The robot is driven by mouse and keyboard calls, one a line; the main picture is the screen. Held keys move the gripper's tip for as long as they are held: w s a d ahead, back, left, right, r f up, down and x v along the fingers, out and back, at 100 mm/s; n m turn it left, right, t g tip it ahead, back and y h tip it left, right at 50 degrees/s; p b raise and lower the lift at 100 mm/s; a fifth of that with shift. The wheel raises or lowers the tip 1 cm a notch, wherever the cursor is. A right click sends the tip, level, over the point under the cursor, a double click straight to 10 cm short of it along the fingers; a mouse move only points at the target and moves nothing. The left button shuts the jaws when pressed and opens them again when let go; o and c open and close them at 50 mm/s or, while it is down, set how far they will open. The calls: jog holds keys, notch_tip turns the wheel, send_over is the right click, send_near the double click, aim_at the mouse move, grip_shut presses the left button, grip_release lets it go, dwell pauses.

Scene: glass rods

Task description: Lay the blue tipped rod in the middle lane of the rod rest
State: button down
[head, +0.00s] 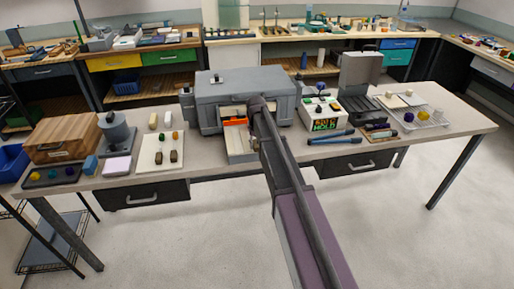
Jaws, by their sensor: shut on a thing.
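My arm reaches from the bottom edge over the bench to the front of a grey box-shaped machine (245,92). My gripper does not show; the end of the arm hides it, so neither its fingers nor anything in them can be seen. I cannot make out a blue tipped rod for certain. Two blue bar-like things (328,140) lie on the bench right of my arm. I cannot identify the rod rest or its lanes. A small brown board (392,135) with dark and blue pieces lies at the bench's front right.
A display box (320,112) and a dark ribbed unit with a raised grey lid (361,70) stand right of the machine. A wire tray (427,122) holds balls. A wooden box (62,140) and white board (160,152) stand left. The machine's opening glows orange.

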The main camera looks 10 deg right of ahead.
jog(key=shift+w+f+b, duration=0.15)
jog(key=shift+w+f, duration=0.05)
jog(key=shift+w, duration=0.45)
jog(key=shift+w+f+b, duration=0.15)
jog(key=shift+w+f, duration=0.05)
jog(key=shift+w, duration=0.45)
jog(key=shift+f, duration=0.2)
jog(key=shift+c, duration=1.5)
grip_release()
